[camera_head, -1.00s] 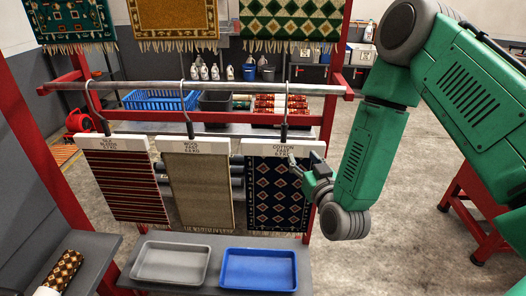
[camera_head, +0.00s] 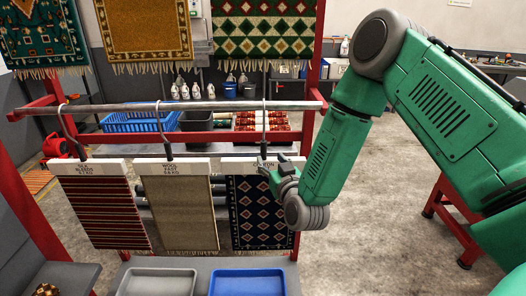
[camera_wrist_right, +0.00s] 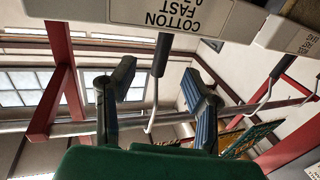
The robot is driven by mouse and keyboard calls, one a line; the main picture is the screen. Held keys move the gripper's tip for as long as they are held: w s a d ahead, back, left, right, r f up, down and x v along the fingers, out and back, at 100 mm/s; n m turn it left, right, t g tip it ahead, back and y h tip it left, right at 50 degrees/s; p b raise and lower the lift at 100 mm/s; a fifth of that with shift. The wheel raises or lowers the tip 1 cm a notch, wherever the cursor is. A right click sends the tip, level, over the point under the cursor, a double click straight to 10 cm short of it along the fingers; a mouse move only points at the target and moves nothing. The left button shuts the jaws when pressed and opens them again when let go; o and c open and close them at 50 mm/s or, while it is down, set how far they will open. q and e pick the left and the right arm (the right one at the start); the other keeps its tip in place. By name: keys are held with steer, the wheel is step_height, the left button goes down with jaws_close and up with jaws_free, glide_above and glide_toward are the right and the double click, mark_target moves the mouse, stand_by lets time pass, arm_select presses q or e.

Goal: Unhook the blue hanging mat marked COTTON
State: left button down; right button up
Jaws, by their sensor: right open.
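The blue mat (camera_head: 250,222) with a diamond pattern hangs at the right of three mats, under a white header bar (camera_head: 235,166). In the right wrist view its label (camera_wrist_right: 172,18) reads COTTON FAST. A hook with a dark grip (camera_head: 264,147) joins the header to the metal rail (camera_head: 215,106). My right gripper (camera_head: 273,168) is open in front of the header's right end, hiding part of it. In the right wrist view the hook's dark grip (camera_wrist_right: 161,55) shows between the fingers of my right gripper (camera_wrist_right: 157,85), apart from both. My left gripper is not in view.
A beige WOOL mat (camera_head: 180,215) and a red striped mat (camera_head: 103,213) hang to the left on their own hooks. A grey tray (camera_head: 157,283) and a blue tray (camera_head: 247,283) sit below. Red posts frame the rail. Open floor lies to the right.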

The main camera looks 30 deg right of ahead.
mark_target(264, 151)
steer(key=shift+w+d+f, duration=0.1)
steer(key=shift+w+d, duration=0.35)
steer(key=shift+w, duration=0.3)
steer(key=w, duration=0.1)
steer(key=w+b, duration=0.1)
steer(key=shift+w+a, duration=0.2)
steer(key=shift+w, duration=0.65)
steer(key=shift+w+d, duration=0.3)
steer(key=shift+w, duration=0.05)
steer(key=shift+w+d, duration=0.15)
steer(key=shift+d, duration=0.25)
steer(key=shift+a, duration=0.1)
steer(key=shift+a, duration=0.1)
